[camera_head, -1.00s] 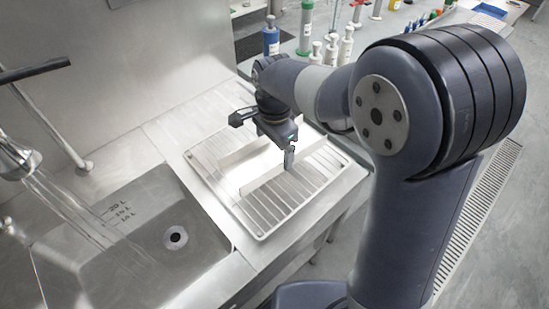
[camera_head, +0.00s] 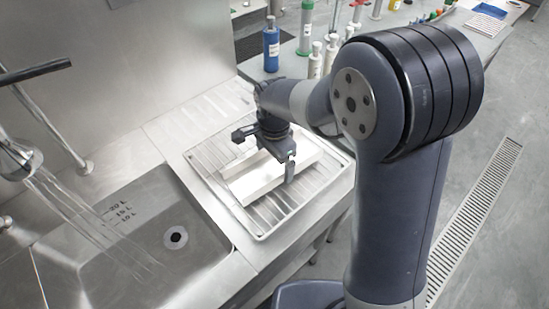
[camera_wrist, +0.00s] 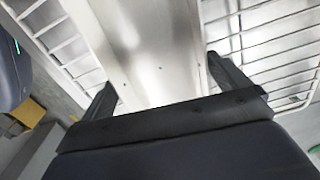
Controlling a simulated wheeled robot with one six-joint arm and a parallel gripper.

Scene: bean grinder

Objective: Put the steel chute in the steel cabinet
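The steel chute (camera_head: 262,178), a bright U-shaped channel, is at the wire drying rack (camera_head: 262,237) on the steel counter; I cannot tell whether it is lifted off the wires. My gripper (camera_head: 289,172) is over its middle, pointing down, with the near finger outside the near wall; the far finger is hidden. In the wrist view, the chute (camera_wrist: 155,60) runs between the two fingers of my gripper (camera_wrist: 160,85), which appear to press its outer sides. I see nothing I can identify as the steel cabinet.
A steel sink (camera_head: 135,245) with running water is left of the rack, and a wall rises behind. A floor drain grate (camera_head: 475,220) and open floor lie right.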

